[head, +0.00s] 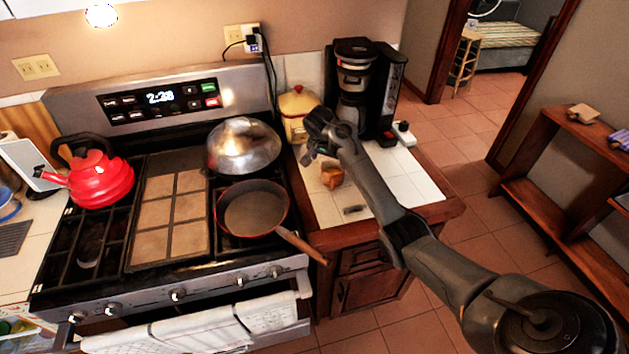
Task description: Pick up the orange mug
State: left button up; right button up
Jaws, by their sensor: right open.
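The small orange mug (331,176) stands on the white tiled counter (408,189) to the right of the stove. My right arm reaches in from the lower right. My right gripper (310,153) is open and empty, close above the mug and a little to its left in the picture. It does not appear to touch the mug, but the exact gap is hard to tell. My left gripper is not in view.
A black coffee maker (356,85) and a yellow canister with a red lid (299,112) stand behind the mug. The stove holds a frying pan (252,209), a domed metal lid (244,147) and a red kettle (101,181). The front right counter is mostly clear.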

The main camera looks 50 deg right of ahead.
aim_at(333, 170)
jog(key=x, duration=0.4)
jog(key=shift+s+f, duration=0.1)
jog(key=shift+s, duration=0.05)
jog(key=shift+b+x, duration=1.05)
jog(key=shift+x, duration=1.65)
jog(key=c, duration=0.9)
